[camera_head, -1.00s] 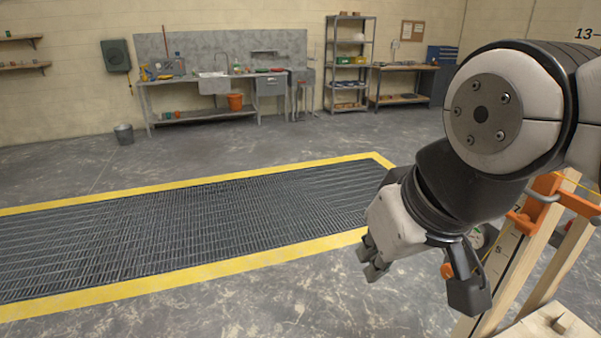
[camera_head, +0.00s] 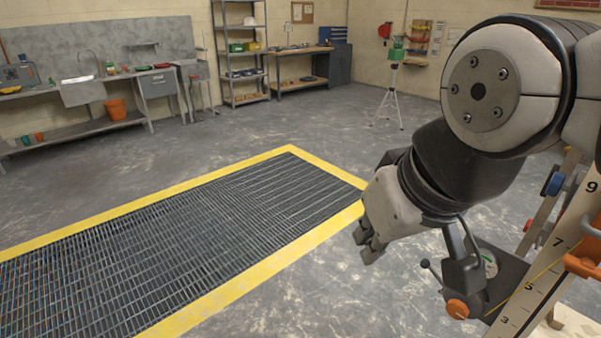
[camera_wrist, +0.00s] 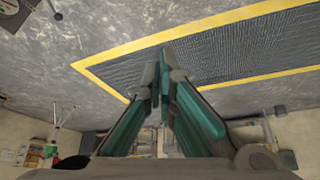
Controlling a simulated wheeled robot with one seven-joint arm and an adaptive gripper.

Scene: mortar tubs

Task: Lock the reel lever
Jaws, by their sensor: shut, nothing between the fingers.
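A dark box (camera_head: 508,274) with a pale round dial (camera_head: 488,264) stands at lower right in the head view, beside a numbered board. A thin lever (camera_head: 433,271) with a dark ball end sticks out to its left. I take this as the reel lever; I cannot tell if it is locked. In the wrist view the lever's ball (camera_wrist: 58,16) shows at the top left, with the dial cut off by the corner. My gripper (camera_head: 368,247) is shut and empty, left of the lever and apart from it. Its closed fingers (camera_wrist: 164,92) fill the middle of the wrist view.
The numbered board (camera_head: 541,268) carries an orange clamp (camera_head: 583,264) at right. A floor grate (camera_head: 190,255) with a yellow border lies to the left. A green-topped tripod (camera_head: 396,85) and shelving (camera_head: 240,55) stand far back. The floor between is clear.

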